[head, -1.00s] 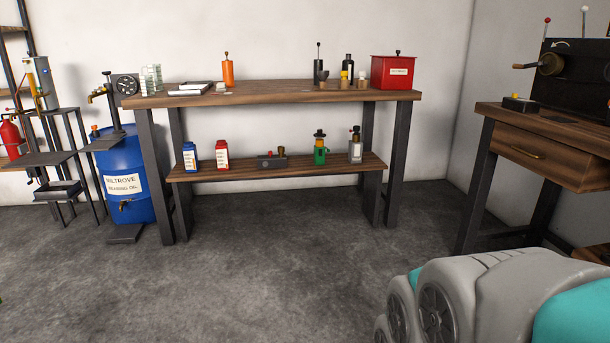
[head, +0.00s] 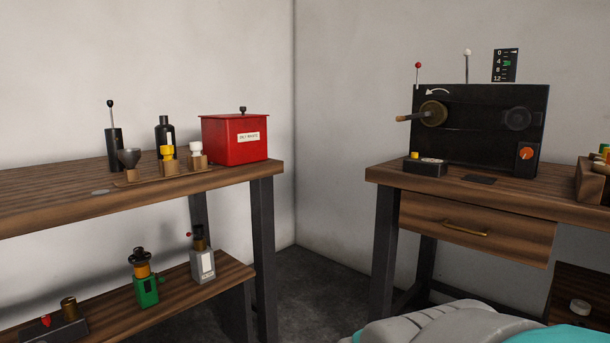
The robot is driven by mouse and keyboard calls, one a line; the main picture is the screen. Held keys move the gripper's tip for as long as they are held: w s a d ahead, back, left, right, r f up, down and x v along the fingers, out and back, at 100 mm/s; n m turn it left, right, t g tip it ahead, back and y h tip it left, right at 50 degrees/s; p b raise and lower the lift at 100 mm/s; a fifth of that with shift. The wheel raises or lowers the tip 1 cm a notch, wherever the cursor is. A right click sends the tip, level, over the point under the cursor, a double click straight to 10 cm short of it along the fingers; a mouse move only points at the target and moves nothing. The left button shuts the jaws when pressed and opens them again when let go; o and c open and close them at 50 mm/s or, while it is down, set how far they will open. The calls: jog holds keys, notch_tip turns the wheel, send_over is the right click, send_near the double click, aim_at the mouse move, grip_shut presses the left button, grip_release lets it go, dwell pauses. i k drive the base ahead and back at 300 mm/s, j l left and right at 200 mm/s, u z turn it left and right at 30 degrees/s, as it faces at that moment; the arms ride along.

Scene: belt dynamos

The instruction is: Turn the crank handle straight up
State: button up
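The crank handle (head: 407,117) is a wooden grip on a brass-coloured round hub (head: 433,113). It is on the left of the front of a black machine box (head: 480,146) and points left, close to level. A white curved arrow is painted above the hub. The box stands on a wooden table (head: 385,175) at the right. My gripper is not in view; only a grey and teal part of my own body shows at the bottom right.
A red box (head: 235,140) stands on the left workbench (head: 60,211). A small black box with a yellow button (head: 425,168) sits in front of the machine. The table has a drawer (head: 478,230). A gap of bare floor (head: 315,270) lies between bench and table.

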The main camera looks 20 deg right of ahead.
aim_at(433, 113)
jog(key=i+j+z, duration=0.65)
jog(key=j+z, duration=0.2)
jog(key=i+j+z, duration=0.15)
jog(key=j+z, duration=0.15)
jog(key=i+j+z, duration=0.1)
jog(key=j+z, duration=0.45)
jog(key=j, duration=0.2)
jog(key=j+z, duration=0.3)
jog(key=i+j+z, duration=0.25)
jog(key=z, duration=0.2)
jog(key=u, duration=0.3)
jog(key=z, duration=0.35)
